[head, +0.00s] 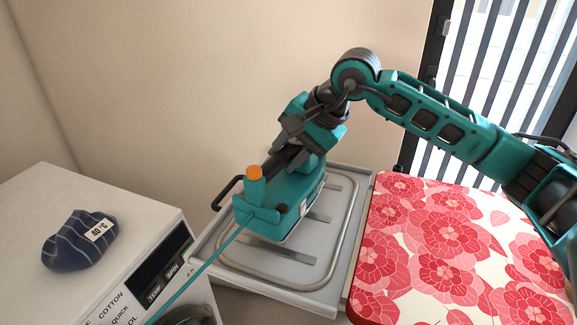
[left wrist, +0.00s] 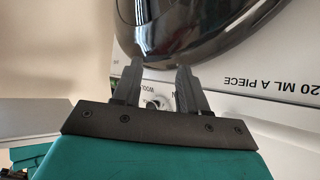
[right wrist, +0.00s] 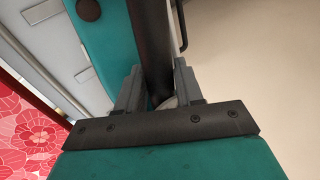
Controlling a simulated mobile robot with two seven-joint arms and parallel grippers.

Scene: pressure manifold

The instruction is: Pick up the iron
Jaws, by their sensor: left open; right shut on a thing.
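The iron (head: 272,212) is teal with an orange knob (head: 254,172) and a dark handle. It is at the grey rest (head: 325,292) with a bent metal rail; I cannot tell whether it touches the rest. My right gripper (head: 286,158) comes from above and behind and is shut on the iron's handle. In the right wrist view the dark handle (right wrist: 150,45) stands between the fingers (right wrist: 156,95). My left gripper (left wrist: 158,85) is open and empty, in front of a white machine front with a dark round door (left wrist: 190,30). It is not in the head view.
A teal hose or cord (head: 205,262) runs from the iron to the lower left. A white washing machine (head: 95,200) with a striped dark cloth (head: 75,245) on top stands left. A red flowered ironing board (head: 450,245) lies right. A window with blinds is behind.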

